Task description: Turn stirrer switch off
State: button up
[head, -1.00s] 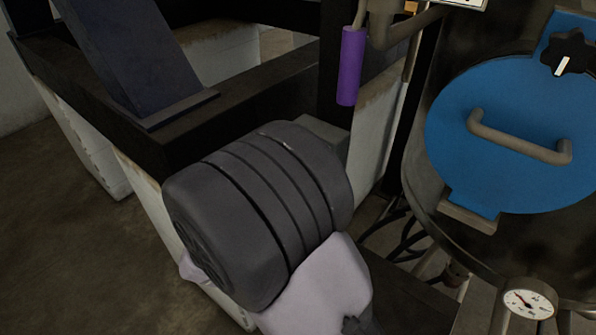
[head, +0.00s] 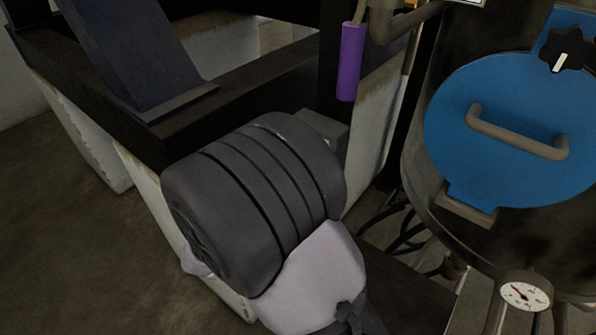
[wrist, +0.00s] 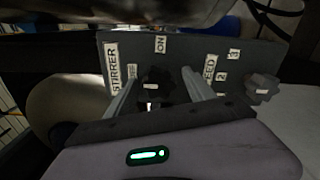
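The stirrer switch (wrist: 158,84) is a black lobed knob on a dark panel (wrist: 185,50) in the wrist view. The panel has a sideways STIRRER label (wrist: 112,75) to the left of the knob and an ON label (wrist: 160,44) above it. A pale mark shows on the knob, but I cannot clearly tell where it points. My gripper (wrist: 159,73) is open, with one finger on each side of the knob. Gaps show between fingers and knob; contact is unclear. The head view shows neither the switch nor the gripper's fingers.
In the head view, a blue lid (head: 500,90) with a bar handle, a pressure gauge (head: 525,291) and a purple handle (head: 349,60) stand at the right. Dark frame beams (head: 240,95) are at left.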

jog(key=shift+a, duration=0.1)
jog(key=p+v, duration=0.3)
jog(key=v, duration=1.4)
jog(key=shift+s, duration=0.15)
